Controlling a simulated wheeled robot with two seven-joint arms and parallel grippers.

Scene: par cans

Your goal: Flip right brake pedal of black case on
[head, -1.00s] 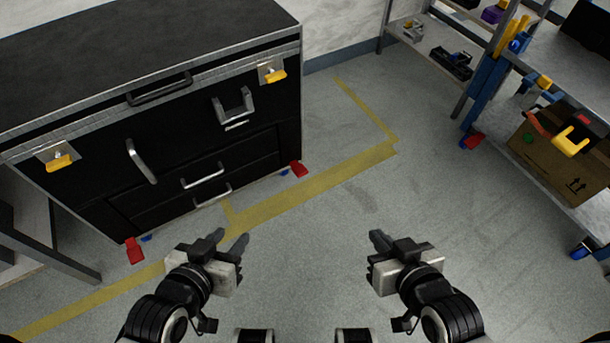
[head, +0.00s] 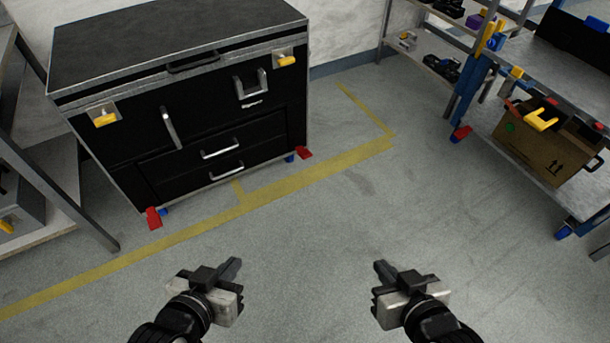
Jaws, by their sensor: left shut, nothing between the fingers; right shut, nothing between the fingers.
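The black case (head: 120,148) stands on the floor at the upper left, with silver edges, drawers and yellow latches. Its right brake pedal (head: 304,153) is red and sticks out low at the case's right front corner, beside a blue caster part (head: 290,158). Its left brake pedal (head: 153,217) is also red, at the left front corner. My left gripper (head: 232,268) is shut and empty over the floor, in front of the case and apart from it. My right gripper (head: 382,270) is shut and empty, further right over bare floor. Neither touches a pedal.
A metal shelf (head: 560,85) on casters stands at the right, holding a cardboard box (head: 545,150) and tools. Another metal rack (head: 75,190) stands at the far left. Yellow tape (head: 275,196) marks the floor. The grey floor between me and the case is clear.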

